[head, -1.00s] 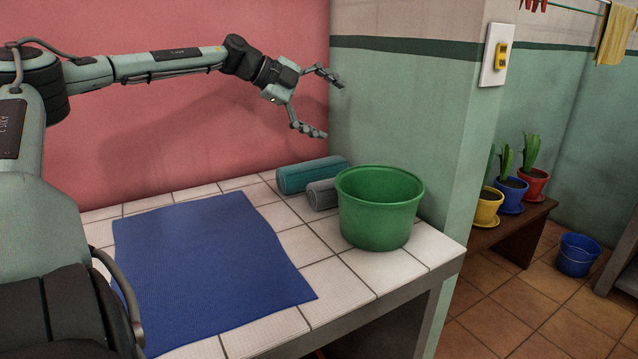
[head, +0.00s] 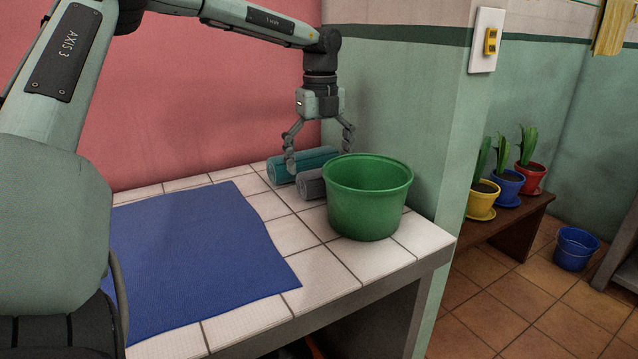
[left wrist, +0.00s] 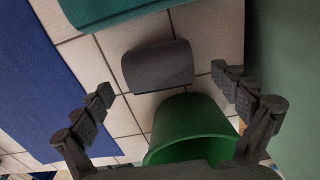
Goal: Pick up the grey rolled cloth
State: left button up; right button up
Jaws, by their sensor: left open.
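The grey rolled cloth (head: 312,184) lies on the white tiled counter, between the teal rolled cloth and the green tub, which hides part of it in the head view. In the left wrist view the grey rolled cloth (left wrist: 158,67) shows whole, ahead of the fingers and between their lines. My left gripper (head: 319,165) points down, open and empty, above the rolls and the tub's back rim. Its two fingers (left wrist: 167,95) are spread wide in the left wrist view. My right gripper is not in view.
The green tub (head: 366,205) stands close in front of the grey roll. The teal rolled cloth (head: 283,170) lies just behind it. A blue mat (head: 200,255) covers the counter's left. The green wall (head: 385,100) rises close on the right.

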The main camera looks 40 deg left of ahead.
aim_at(319, 171)
pick_arm(q)
notch_tip(319, 171, down, 4)
jog(key=shift+f, duration=0.2)
jog(key=c, duration=1.2)
jog(key=shift+r, duration=0.1)
jog(key=shift+c, duration=0.2)
